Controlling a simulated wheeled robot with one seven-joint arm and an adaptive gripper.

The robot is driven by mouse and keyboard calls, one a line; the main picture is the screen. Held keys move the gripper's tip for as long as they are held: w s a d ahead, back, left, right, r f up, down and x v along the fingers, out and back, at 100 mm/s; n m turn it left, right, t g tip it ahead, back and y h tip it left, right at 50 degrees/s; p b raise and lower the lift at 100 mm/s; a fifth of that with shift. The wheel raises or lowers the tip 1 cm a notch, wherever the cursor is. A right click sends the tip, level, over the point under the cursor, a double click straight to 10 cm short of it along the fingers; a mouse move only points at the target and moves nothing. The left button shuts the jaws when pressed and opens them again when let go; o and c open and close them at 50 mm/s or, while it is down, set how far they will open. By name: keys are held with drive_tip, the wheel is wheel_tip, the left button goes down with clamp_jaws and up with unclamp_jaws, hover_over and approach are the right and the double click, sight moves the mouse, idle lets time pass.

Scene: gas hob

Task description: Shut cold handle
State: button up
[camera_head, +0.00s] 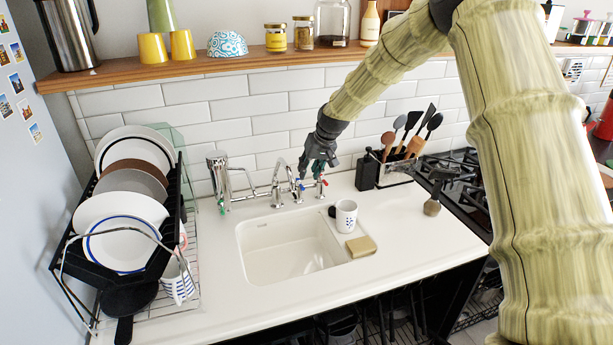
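A chrome tap (280,185) stands behind the white sink (285,245), against the tiled wall. Small handles with coloured parts sit just right of its spout: one (299,188) shows blue, and another (320,183) stands further right. The picture is too small to tell exactly how either handle is turned. My gripper (314,172) points down from the upper right, just above and partly in front of these handles. I cannot tell whether it touches them, or how far its fingers are apart.
A patterned mug (344,215) and a sponge (361,246) sit right of the basin. A utensil holder (394,172) and dark bottle (367,170) stand close right of my gripper. A dish rack (185,215) fills the left. A wooden shelf (210,68) runs above.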

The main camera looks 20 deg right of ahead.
drive_tip(key=shift+v, duration=2.5)
